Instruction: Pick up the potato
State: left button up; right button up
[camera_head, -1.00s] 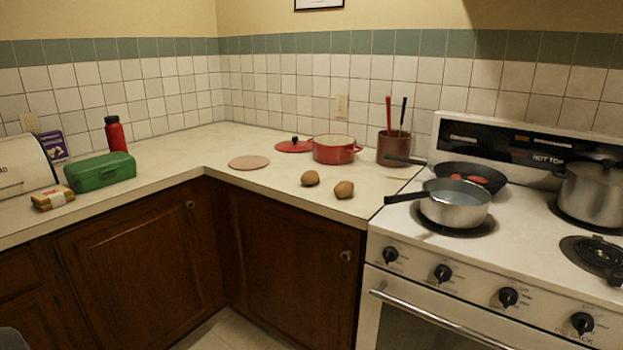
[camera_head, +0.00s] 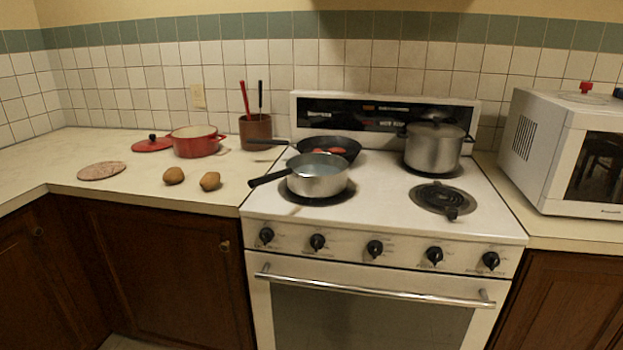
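Two brown potatoes lie apart on the light counter to the left of the stove. The left potato (camera_head: 173,175) is near a round board, and the right potato (camera_head: 210,181) is nearer the stove. Both rest close to the counter's front edge, with nothing covering them. Neither of my grippers shows in the head view.
A red pot (camera_head: 195,146), its lid (camera_head: 152,144), a utensil crock (camera_head: 255,131) and a round board (camera_head: 101,171) share the counter (camera_head: 110,145). On the stove, a saucepan (camera_head: 317,180) has its handle pointing left towards the potatoes. A microwave (camera_head: 560,150) stands at right.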

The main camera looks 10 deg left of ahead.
aim_at(173, 175)
jog(key=i+j+z, duration=0.1)
jog(key=j, duration=0.6)
jog(key=i+j+z, duration=0.1)
jog(key=j, duration=0.6)
jog(key=i+j+z, duration=0.1)
jog(key=j, duration=0.65)
jog(key=i+j+z, duration=0.15)
jog(key=j, duration=0.6)
